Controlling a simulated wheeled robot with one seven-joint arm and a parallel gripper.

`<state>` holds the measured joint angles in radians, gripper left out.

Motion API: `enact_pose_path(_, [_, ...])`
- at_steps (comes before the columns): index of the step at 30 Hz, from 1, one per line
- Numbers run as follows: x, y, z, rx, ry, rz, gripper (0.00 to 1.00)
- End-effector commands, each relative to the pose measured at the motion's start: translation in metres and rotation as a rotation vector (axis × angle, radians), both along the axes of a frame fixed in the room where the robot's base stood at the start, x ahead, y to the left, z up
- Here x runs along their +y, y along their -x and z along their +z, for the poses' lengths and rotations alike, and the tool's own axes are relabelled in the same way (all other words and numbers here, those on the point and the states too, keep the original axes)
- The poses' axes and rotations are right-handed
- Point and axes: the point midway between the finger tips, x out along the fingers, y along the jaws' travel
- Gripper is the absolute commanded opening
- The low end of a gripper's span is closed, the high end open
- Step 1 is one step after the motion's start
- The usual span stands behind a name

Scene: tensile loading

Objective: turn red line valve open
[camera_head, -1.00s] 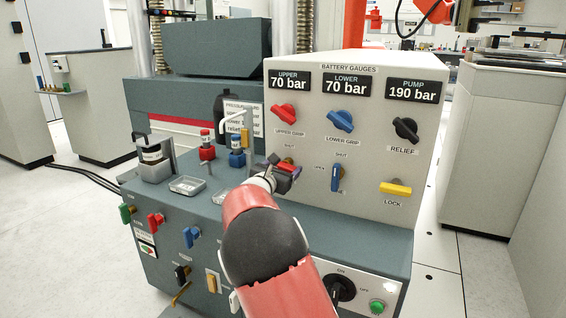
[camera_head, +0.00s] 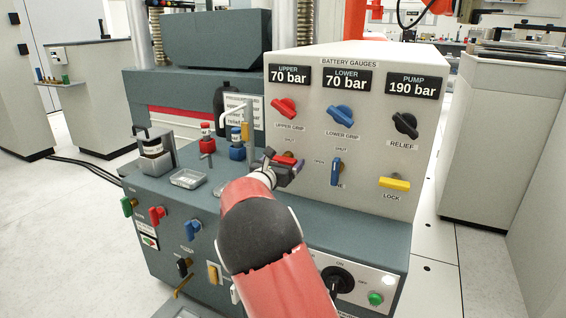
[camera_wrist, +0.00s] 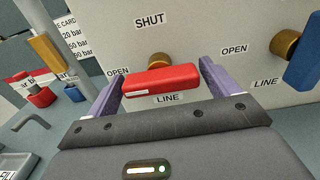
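The red line valve handle (camera_wrist: 160,80) is a red bar on a brass stem, lying nearly level with a slight tilt. SHUT is printed above it, OPEN to its left and LINE below. My gripper (camera_wrist: 162,72) is open, with one purple finger near each end of the bar. Whether a finger touches the bar is not clear. In the head view my gripper (camera_head: 284,163) is at the panel's lower left, and only a little of the red handle (camera_head: 285,157) shows behind it.
The blue line valve handle (camera_head: 336,171) stands upright to the right, with the yellow lock handle (camera_head: 395,183) beyond. The red (camera_head: 285,107) and blue (camera_head: 340,114) grip knobs are above. A metal post with a yellow sleeve (camera_head: 246,130) stands close on the left.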

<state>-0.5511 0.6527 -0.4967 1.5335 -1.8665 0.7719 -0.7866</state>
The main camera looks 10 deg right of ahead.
Motion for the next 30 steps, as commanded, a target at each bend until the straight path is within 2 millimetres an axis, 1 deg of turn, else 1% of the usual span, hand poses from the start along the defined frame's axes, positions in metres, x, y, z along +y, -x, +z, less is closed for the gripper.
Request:
enact_pose_path(11, [0.002,0.002,0.002,-0.004,-0.002,0.0,0.95])
enact_pose_path(14, [0.009,0.011,0.001,-0.004,-0.003,0.001,0.95])
enact_pose_path(21, [0.033,0.044,0.001,-0.003,-0.003,0.003,0.95])
enact_pose_path(24, [0.041,0.055,0.001,-0.003,-0.003,0.002,0.95])
enact_pose_path(30, [0.046,0.063,0.001,-0.003,-0.001,0.0,0.95])
